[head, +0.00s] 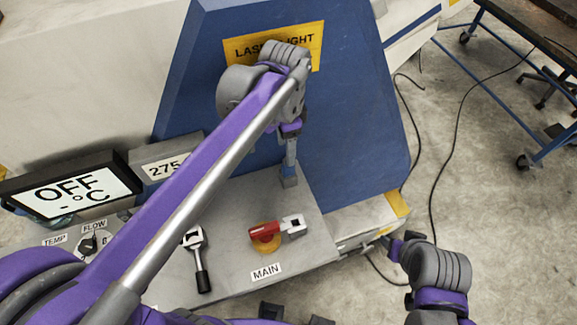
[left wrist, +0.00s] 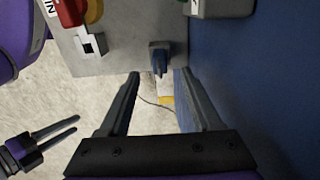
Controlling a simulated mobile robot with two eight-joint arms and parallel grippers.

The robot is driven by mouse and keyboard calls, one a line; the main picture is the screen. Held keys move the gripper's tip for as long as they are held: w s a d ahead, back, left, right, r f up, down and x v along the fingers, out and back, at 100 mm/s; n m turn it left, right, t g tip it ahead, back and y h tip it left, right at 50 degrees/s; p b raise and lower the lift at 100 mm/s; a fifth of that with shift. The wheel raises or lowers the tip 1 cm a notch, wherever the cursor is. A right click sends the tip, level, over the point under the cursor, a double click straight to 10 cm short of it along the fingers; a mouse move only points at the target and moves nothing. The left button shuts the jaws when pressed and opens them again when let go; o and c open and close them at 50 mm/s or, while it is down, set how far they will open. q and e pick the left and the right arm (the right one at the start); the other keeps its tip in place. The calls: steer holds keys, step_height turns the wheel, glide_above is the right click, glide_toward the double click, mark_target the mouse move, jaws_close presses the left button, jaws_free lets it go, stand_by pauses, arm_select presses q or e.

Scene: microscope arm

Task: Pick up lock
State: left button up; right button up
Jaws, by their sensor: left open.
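The lock (head: 289,181) is a small grey block standing on the grey bench top near the blue panel. It also shows in the left wrist view (left wrist: 159,57), dark grey-blue, ahead of and between my left fingertips. My left gripper (head: 290,158) points down toward it; in the left wrist view its fingers (left wrist: 159,74) are spread wide with nothing gripped. In the head view the fingers overlap the lock's upper part, so contact is hard to judge. My right gripper (head: 378,241) is off the bench's right end; the left wrist view (left wrist: 77,123) shows its two fingers apart and empty.
A red switch handle (head: 264,230) on a yellow disc with a grey hasp (head: 293,226) sits in front of the lock. A black-handled wrench (head: 203,280) lies to the left. The blue panel (head: 350,130) rises close behind. A temperature display (head: 70,187) stands at left.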

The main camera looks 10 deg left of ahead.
mark_target(288, 169)
arm_select(q)
steer(key=shift+w+d+f, duration=0.1)
steer(key=shift+d+f, duration=0.05)
steer(key=shift+f, duration=1.25)
steer(key=shift+d+f, duration=0.1)
steer(key=shift+f, duration=1.25)
jaws_close()
